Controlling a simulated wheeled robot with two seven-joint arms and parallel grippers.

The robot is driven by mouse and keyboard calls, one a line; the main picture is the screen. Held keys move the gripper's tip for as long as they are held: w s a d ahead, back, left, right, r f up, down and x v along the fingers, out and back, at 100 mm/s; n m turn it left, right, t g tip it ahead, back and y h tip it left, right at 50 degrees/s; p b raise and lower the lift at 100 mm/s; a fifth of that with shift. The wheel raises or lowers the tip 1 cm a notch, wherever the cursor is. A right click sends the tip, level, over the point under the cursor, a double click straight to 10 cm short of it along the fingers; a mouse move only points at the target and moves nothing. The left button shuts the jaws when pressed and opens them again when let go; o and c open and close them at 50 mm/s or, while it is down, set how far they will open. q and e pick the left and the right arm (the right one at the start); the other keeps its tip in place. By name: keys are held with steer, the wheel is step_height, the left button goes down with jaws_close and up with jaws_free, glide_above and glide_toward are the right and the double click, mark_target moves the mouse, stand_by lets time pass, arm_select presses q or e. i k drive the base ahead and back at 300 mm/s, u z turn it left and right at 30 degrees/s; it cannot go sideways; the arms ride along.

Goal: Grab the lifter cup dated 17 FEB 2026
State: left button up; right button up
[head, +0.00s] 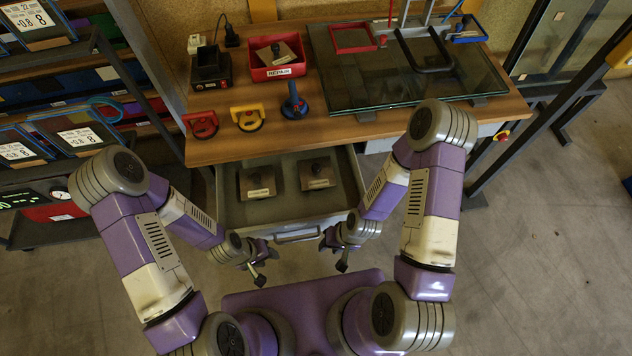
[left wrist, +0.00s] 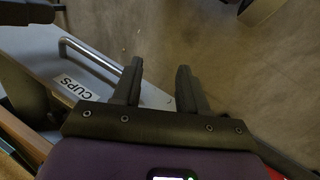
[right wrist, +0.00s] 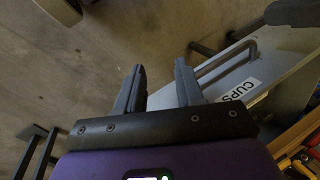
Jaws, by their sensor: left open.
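Two brownish square lifter cups with dark knobs lie in the open drawer: a left cup (head: 258,184) and a right cup (head: 317,173). Each has a small pale label, too small to read. A third similar cup (head: 277,54) sits in a red bin marked REPAIR. My left gripper (head: 264,268) is open and empty in front of the drawer, low and left of its handle; its fingers show in the left wrist view (left wrist: 158,78). My right gripper (head: 335,254) is in front of the drawer's right part; the right wrist view (right wrist: 160,75) shows it open and empty.
The drawer (head: 232,213) is marked CUPS in both wrist views and has a metal handle (head: 297,236). The wooden table (head: 350,140) above carries red (head: 201,124), yellow (head: 248,117) and blue (head: 294,104) lifters. A glass pane (head: 400,85) lies right. Shelving stands left.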

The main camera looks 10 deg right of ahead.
mark_target(257, 183)
steer(key=z, duration=1.35)
steer(key=k, duration=0.95)
steer(key=u, duration=1.8)
steer(key=i, duration=1)
